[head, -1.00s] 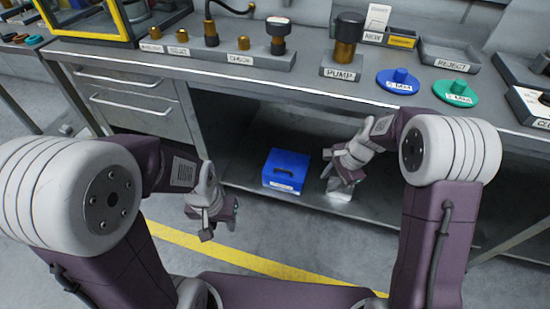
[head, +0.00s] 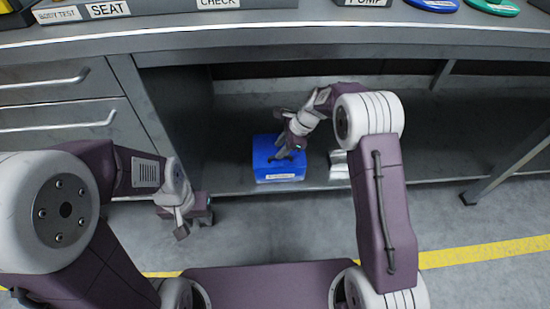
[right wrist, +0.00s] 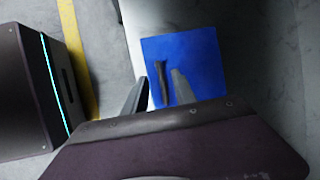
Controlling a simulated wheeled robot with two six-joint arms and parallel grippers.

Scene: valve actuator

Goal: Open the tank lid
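The tank is a blue box (head: 278,178) with a white label on its front, standing on the low shelf under the workbench. Its blue lid (right wrist: 205,62) carries a dark bar handle (right wrist: 162,80). My right gripper (head: 287,156) is over the lid and partly hides it. In the right wrist view its fingers (right wrist: 160,88) are apart, one on each side of the handle; I cannot tell whether they touch it. My left gripper (head: 195,224) is empty, fingers apart, left of the tank and nearer to me.
A small silver-white object (head: 339,166) lies right of the tank on the shelf (head: 410,165). The workbench edge (head: 300,38) overhangs it. Drawers (head: 60,105) are at left and a table leg (head: 505,165) at right. The shelf's right part is clear.

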